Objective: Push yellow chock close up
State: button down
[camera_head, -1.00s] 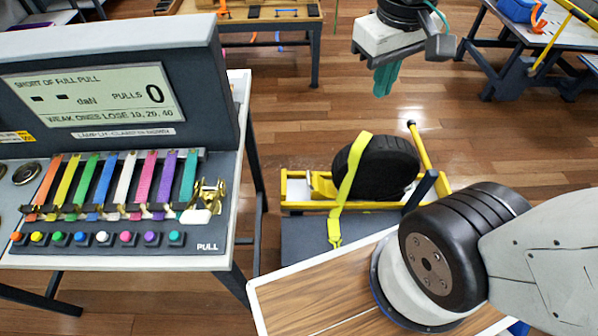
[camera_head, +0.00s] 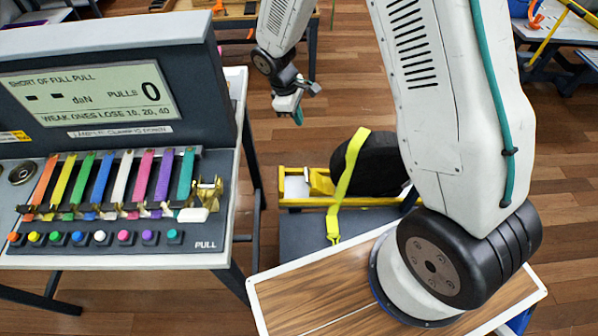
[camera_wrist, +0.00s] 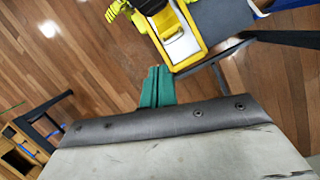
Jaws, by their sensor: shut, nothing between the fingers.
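The yellow chock (camera_head: 321,182) sits in a yellow frame (camera_head: 296,202), at the left side of a black wheel (camera_head: 375,165). Whether chock and wheel touch I cannot tell. A yellow strap (camera_head: 347,178) runs over the wheel and hangs down in front. My gripper (camera_head: 298,117) has green fingers, is shut and empty, and is up and to the left of the chock, apart from it. In the wrist view the shut fingers (camera_wrist: 157,84) point toward the yellow frame's end (camera_wrist: 178,40). My arm hides the wheel's right side in the head view.
A bench at left holds a display box (camera_head: 100,95) reading "PULLS 0" and a row of coloured straps (camera_head: 110,185). Its right edge is near the frame. Other tables stand at the back. Wooden floor (camera_head: 330,100) is clear around my gripper.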

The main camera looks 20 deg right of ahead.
jog(key=f+n, duration=0.1)
jog(key=f, duration=0.7)
jog(key=f+n, duration=0.1)
jog(key=f, duration=0.8)
jog(key=s+f+n, duration=0.1)
jog(key=f, duration=0.8)
jog(key=shift+g, duration=0.3)
